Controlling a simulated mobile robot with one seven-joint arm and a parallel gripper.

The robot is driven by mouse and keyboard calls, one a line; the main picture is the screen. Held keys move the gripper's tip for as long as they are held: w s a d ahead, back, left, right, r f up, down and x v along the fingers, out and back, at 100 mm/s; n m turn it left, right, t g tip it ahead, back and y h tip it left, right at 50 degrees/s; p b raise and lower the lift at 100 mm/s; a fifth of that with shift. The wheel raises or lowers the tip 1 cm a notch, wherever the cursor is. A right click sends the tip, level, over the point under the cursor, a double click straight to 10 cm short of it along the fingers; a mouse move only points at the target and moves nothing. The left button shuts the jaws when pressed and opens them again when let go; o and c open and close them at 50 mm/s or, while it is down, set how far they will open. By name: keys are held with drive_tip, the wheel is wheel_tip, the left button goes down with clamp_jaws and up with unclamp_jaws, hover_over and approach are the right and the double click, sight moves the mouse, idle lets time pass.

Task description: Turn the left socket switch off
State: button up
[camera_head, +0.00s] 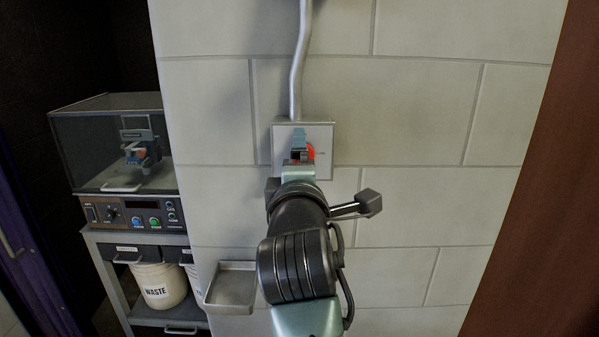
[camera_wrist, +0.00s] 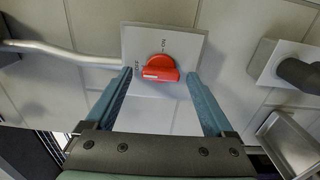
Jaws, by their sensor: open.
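A red rotary switch handle (camera_wrist: 160,69) sits on a pale square plate (camera_wrist: 187,41) on the block wall. Its flat grip runs left to right in the wrist view, with an ON mark above it and another mark, seemingly OFF, to its left. My gripper (camera_wrist: 158,74) is open, its teal fingers on either side of the handle. I cannot tell whether they touch it. Only a small part of the red handle (camera_head: 310,151) shows there.
A metal conduit (camera_head: 297,70) runs up from the plate. A second pale box with a dark round fitting (camera_wrist: 290,71) is beside the plate in the wrist view. A small wall tray (camera_head: 232,287) is at lower left. A cart with a clear cabinet (camera_head: 110,150) stands left; a brown panel (camera_head: 535,200) bounds the right.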

drive_tip(key=s+b, duration=0.4)
drive_tip(key=s, duration=0.8)
drive_tip(key=shift+s, duration=0.4)
